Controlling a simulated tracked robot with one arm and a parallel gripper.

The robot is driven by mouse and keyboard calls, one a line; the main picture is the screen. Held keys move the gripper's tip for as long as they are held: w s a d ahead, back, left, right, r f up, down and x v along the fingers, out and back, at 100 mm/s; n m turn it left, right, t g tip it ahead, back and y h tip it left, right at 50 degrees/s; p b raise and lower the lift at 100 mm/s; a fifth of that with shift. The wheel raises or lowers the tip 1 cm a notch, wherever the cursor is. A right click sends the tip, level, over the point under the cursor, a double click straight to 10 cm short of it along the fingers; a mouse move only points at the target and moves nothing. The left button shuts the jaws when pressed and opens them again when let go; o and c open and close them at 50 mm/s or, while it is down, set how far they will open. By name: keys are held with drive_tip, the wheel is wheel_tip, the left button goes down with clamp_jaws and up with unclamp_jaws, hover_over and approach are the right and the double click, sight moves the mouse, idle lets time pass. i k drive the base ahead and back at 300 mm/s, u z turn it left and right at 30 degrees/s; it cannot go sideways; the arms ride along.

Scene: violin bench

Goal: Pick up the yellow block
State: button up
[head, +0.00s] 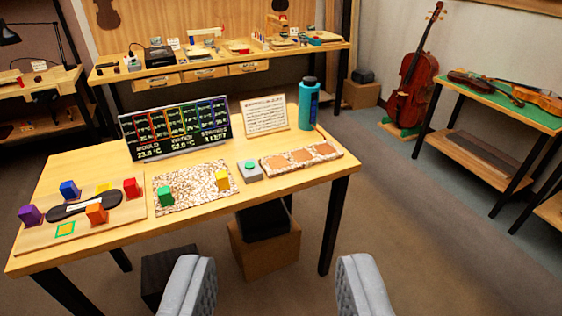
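A small yellow block (222,181) stands on the right end of a speckled mat (193,191) on the wooden table (300,187). My gripper (276,290) is open and empty at the bottom of the view, its two grey fingers wide apart. It is in front of the table's near edge, below and to the right of the yellow block, and clear of it. A green block (165,196) stands on the left part of the same mat.
A wooden board (135,212) at the left holds purple, blue, red and orange blocks around a dark oval piece. A grey box with a green button (249,171) is right of the yellow block. A display board (175,129), a sign and a teal bottle (308,104) stand behind.

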sight(222, 180)
drive_tip(key=z, duration=0.25)
drive_tip(key=i, duration=1.95)
drive_tip(key=u, duration=0.5)
